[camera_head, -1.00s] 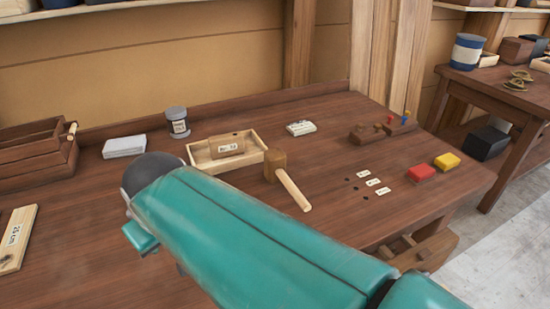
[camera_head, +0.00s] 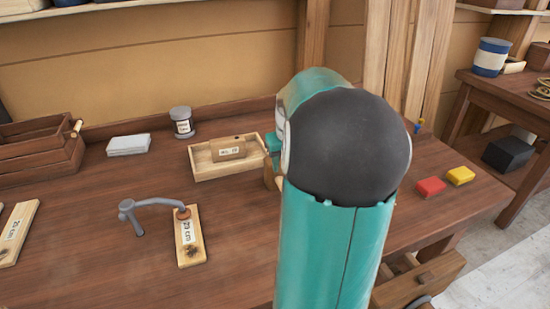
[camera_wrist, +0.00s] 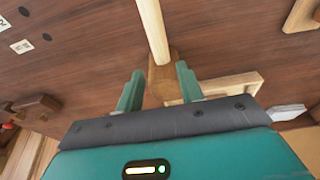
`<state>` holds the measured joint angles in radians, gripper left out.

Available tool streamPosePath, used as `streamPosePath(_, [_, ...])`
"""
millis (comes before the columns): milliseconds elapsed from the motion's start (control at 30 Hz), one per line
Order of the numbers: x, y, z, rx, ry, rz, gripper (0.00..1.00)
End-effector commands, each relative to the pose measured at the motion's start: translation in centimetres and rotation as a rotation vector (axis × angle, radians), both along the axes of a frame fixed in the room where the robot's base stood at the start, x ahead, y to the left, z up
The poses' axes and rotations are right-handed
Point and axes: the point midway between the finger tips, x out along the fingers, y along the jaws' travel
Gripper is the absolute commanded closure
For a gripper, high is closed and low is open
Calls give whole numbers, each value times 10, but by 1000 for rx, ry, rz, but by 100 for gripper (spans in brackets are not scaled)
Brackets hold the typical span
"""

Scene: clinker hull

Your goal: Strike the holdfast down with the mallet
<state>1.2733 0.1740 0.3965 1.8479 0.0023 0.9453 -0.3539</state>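The wooden mallet lies on the bench; its pale handle (camera_wrist: 152,32) and brown head (camera_wrist: 161,78) show in the wrist view. In the head view my arm hides most of it. My gripper (camera_wrist: 160,72) is open, its two teal fingers on either side of the mallet head; I cannot tell whether they touch it. The grey hooked holdfast (camera_head: 150,203) stands in the bench at the left in the head view. Its curved arm ends in a brownish pad over a pale board (camera_head: 190,247) marked with a length in cm.
An open wooden tray (camera_head: 208,171) holding a labelled block (camera_head: 229,149) is close beside my gripper. A grey-lidded jar (camera_head: 182,122) and a white box (camera_head: 128,145) stand behind. Red (camera_head: 431,186) and yellow (camera_head: 461,175) blocks lie at the right.

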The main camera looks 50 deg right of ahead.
Motion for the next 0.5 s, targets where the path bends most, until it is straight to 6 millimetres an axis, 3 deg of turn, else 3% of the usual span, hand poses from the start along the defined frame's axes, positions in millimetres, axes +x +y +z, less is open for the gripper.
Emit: streamPosePath(500, [7,-7,-46,3,1,-1,63])
